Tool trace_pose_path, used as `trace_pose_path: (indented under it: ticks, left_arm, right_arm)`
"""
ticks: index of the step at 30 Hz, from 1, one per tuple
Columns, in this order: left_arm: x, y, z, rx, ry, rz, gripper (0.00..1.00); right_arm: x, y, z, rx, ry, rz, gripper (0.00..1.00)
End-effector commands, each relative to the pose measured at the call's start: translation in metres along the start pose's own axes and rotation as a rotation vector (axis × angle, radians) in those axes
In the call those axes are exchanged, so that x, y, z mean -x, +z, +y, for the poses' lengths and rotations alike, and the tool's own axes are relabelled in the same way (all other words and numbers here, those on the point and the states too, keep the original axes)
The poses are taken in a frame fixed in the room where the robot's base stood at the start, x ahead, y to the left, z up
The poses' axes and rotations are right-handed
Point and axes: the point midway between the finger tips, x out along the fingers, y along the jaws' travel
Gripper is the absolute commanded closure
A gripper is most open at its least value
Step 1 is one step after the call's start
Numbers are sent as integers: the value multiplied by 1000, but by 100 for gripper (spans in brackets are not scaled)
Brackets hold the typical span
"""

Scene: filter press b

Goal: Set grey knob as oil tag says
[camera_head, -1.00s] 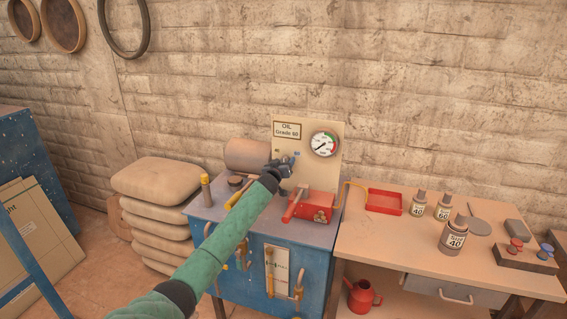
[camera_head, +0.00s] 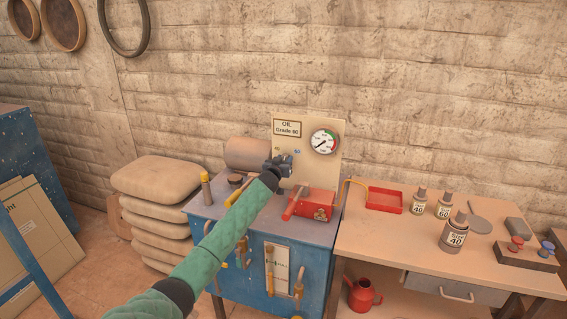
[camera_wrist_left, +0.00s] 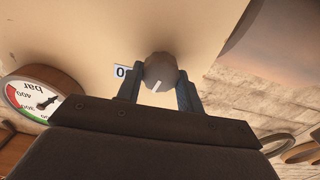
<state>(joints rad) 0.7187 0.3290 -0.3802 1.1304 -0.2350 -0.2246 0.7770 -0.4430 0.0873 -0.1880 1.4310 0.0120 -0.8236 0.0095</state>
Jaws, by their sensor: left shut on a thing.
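The grey knob (camera_wrist_left: 161,72) is on the beige panel (camera_head: 327,171), with a white pointer line on its face; in the left wrist view a small "0" label (camera_wrist_left: 121,72) sits beside it. My left gripper (camera_wrist_left: 160,92) is shut on the knob, one finger on each side. In the head view my left gripper (camera_head: 280,165) hides the knob. The oil tag (camera_head: 288,129) at the panel's upper left reads "OIL Grade", with a number that looks like 80 or 60. My right gripper is not in view.
A pressure gauge (camera_head: 323,141) is on the panel, right of the knob. A red box (camera_head: 316,205) with a lever stands in front on the blue cabinet (camera_head: 251,262). Labelled bottles (camera_head: 454,235) and a red tray (camera_head: 384,200) stand on the right bench.

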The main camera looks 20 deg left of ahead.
Motion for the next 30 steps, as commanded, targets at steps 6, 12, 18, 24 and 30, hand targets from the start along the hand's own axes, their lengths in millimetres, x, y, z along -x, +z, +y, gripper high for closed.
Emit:
trace_pose_path:
  ticks: [6,12,18,24,30]
  left_arm:
    - [0,2,0,-200,0,0,86]
    - [0,2,1,-390,-1,0,86]
    - [0,2,2,-559,0,0,86]
    - [0,2,2,-694,0,0,86]
    - [0,2,2,-779,0,-1,86]
  right_arm:
    - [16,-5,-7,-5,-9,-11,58]
    - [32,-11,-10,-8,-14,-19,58]
    - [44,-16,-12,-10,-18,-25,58]
    - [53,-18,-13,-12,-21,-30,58]
    - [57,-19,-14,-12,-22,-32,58]
